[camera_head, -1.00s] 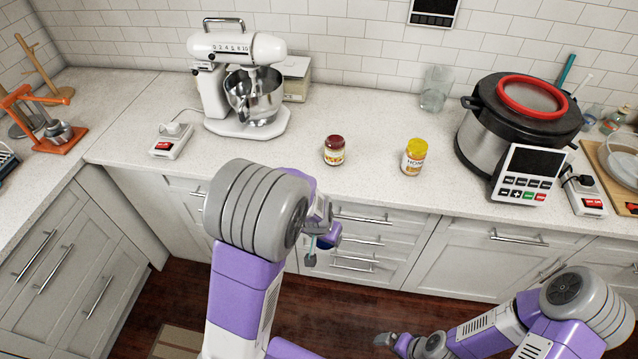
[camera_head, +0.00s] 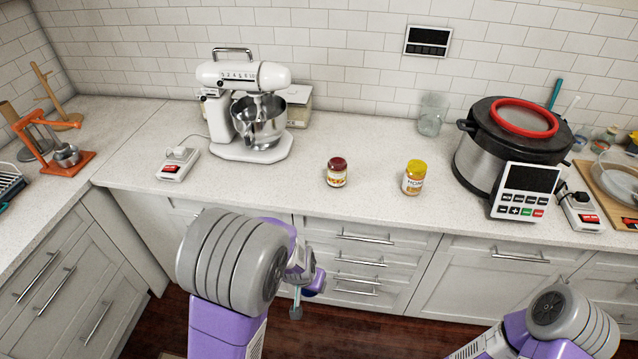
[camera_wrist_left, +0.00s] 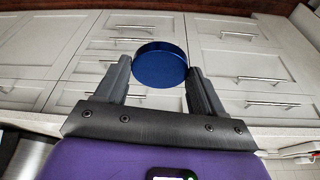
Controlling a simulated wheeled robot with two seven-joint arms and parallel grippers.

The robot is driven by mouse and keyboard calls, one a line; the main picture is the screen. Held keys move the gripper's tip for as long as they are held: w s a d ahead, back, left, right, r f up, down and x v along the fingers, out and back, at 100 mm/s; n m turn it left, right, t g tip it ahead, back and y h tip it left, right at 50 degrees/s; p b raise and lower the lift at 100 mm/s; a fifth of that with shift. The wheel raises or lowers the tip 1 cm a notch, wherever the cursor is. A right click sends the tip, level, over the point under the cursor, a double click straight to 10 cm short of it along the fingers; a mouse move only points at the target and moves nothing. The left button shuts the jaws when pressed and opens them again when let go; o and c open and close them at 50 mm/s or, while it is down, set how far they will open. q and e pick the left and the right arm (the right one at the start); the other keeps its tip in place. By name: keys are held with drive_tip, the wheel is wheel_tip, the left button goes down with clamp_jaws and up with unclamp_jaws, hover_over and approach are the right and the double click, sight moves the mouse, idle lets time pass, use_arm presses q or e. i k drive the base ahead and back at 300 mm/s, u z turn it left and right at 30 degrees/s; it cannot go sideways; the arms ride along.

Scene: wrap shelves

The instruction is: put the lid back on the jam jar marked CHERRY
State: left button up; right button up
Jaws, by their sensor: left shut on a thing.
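My left gripper (camera_wrist_left: 157,85) is shut on a round blue lid (camera_wrist_left: 160,64), held between its two fingertips in the left wrist view. In the head view this gripper (camera_head: 304,290) is in front of the drawers, below the counter edge and apart from the jars. A small jar with a dark red lid (camera_head: 337,172) stands upright on the counter; its label is too small to read. A yellow-lidded jar (camera_head: 413,177), with a label that seems to read HONEY, stands to its right. I see no jar without a lid. My right gripper is out of view.
A white stand mixer (camera_head: 246,105) stands left of the jars, with a white switch box (camera_head: 178,163) beside it. A large cooker (camera_head: 487,165) with a control panel (camera_head: 526,191) stands at the right. A glass (camera_head: 432,113) is behind. The counter around the jars is clear.

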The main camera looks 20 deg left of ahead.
sight(337, 165)
drive_tip(key=u, duration=0.5)
drive_tip(key=k, duration=1.15)
drive_tip(key=u, duration=0.25)
drive_tip(key=i, duration=0.25)
drive_tip(key=z, duration=1)
drive_tip(key=i, duration=0.95)
drive_tip(key=u, duration=0.45)
drive_tip(key=i, duration=0.7)
drive_tip(key=u, duration=0.7)
